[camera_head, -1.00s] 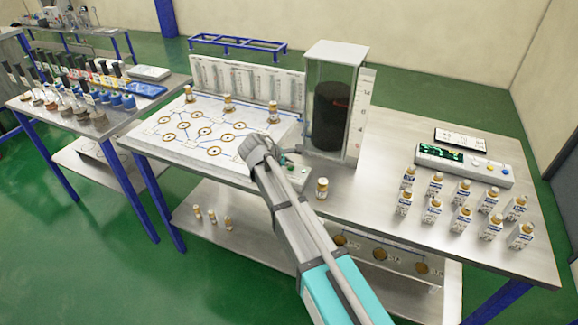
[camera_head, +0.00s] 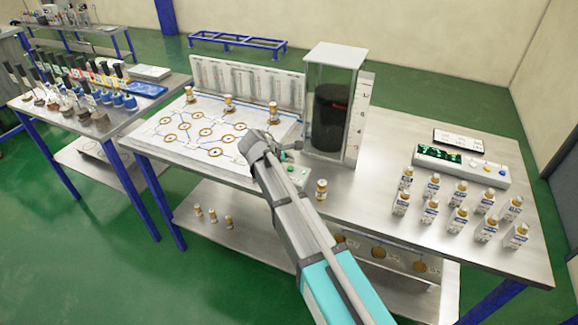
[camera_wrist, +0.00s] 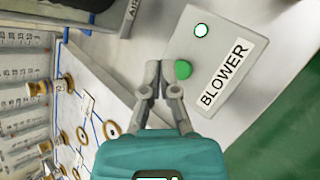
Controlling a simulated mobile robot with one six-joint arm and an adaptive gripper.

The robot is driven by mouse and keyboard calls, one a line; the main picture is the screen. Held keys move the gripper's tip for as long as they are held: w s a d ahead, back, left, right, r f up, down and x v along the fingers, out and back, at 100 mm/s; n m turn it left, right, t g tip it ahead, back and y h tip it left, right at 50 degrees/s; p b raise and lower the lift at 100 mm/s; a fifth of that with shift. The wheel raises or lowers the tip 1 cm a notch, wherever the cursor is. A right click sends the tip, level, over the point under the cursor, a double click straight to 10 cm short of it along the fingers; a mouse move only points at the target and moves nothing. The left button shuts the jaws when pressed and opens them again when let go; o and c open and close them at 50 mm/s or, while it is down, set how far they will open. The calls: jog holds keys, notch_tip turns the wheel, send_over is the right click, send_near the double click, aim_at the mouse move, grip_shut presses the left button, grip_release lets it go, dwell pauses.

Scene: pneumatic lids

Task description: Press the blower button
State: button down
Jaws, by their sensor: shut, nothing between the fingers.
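The blower box (camera_wrist: 215,60) is a light grey panel labelled "BLOWER" in the wrist view. It carries a round green button (camera_wrist: 183,69) and a white round spot with a dark rim (camera_wrist: 202,30). My gripper (camera_wrist: 163,88) is shut and empty. In the head view, the box (camera_head: 298,172) is partly hidden behind my arm, in front of the tall clear tank.
The clear tank (camera_head: 350,75) with a dark cylinder stands close behind the box. A white board with brass rings (camera_head: 200,133) lies to the left. Several bottles (camera_head: 458,218) stand at the table's right.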

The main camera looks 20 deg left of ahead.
aim_at(290, 168)
jog(key=shift+r+p, duration=1.8)
jog(key=shift+r, duration=0.3)
jog(key=shift+d, duration=0.15)
